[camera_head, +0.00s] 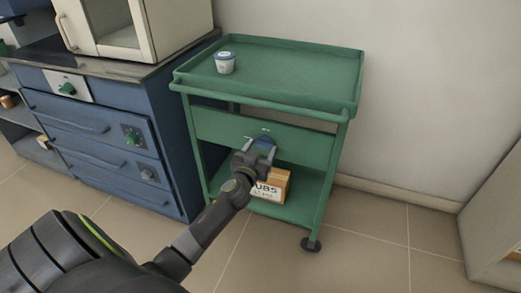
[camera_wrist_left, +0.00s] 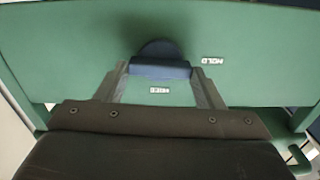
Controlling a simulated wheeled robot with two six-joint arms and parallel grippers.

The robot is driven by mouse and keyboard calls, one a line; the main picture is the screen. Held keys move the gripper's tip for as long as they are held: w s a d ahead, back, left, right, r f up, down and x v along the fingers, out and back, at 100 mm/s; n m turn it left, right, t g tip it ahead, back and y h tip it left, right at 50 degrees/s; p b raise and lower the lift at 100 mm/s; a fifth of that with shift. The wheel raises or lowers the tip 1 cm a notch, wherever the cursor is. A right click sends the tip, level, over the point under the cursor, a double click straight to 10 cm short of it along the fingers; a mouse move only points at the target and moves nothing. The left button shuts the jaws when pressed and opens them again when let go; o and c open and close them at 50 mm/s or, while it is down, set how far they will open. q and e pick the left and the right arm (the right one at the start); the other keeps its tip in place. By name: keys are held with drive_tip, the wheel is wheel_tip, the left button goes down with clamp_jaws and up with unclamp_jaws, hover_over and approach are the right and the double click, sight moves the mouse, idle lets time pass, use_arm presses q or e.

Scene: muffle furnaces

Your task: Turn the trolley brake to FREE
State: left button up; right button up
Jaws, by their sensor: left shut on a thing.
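The green trolley (camera_head: 300,80) stands against the wall, right of the blue cabinet. On its front panel is a dark blue brake knob (camera_head: 264,143), a round disc with a raised bar. In the left wrist view the knob (camera_wrist_left: 160,67) lies between my fingertips, its bar level across the picture. A small HOLD label (camera_wrist_left: 213,60) is right of it, and a second label (camera_wrist_left: 160,90), hard to read, is below. My left gripper (camera_head: 257,150) is shut on the knob; it also shows in the left wrist view (camera_wrist_left: 160,75). My right gripper is out of view.
A white tub (camera_head: 225,63) stands on the trolley's top tray. A cardboard box (camera_head: 273,186) sits on the lower shelf behind my arm. The blue drawer cabinet (camera_head: 115,130) is close on the left. Tiled floor (camera_head: 370,220) is clear at right.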

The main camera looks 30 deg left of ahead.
use_arm(q)
drive_tip(key=m, duration=0.4)
drive_tip(key=shift+d, duration=0.1)
drive_tip(key=m, duration=0.3)
drive_tip(key=shift+f+m, duration=0.1)
drive_tip(key=shift+m, duration=0.3)
drive_tip(key=m, duration=0.2)
drive_tip(key=shift+m, duration=0.3)
drive_tip(key=m+p, duration=0.1)
drive_tip(key=m, duration=0.3)
drive_tip(key=shift+d+f, duration=0.1)
drive_tip(key=shift+f+m, duration=0.1)
drive_tip(key=shift+m, duration=1.3)
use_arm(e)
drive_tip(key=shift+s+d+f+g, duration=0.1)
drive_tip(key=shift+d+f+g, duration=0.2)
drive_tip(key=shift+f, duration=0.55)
use_arm(q)
drive_tip(key=o, duration=1)
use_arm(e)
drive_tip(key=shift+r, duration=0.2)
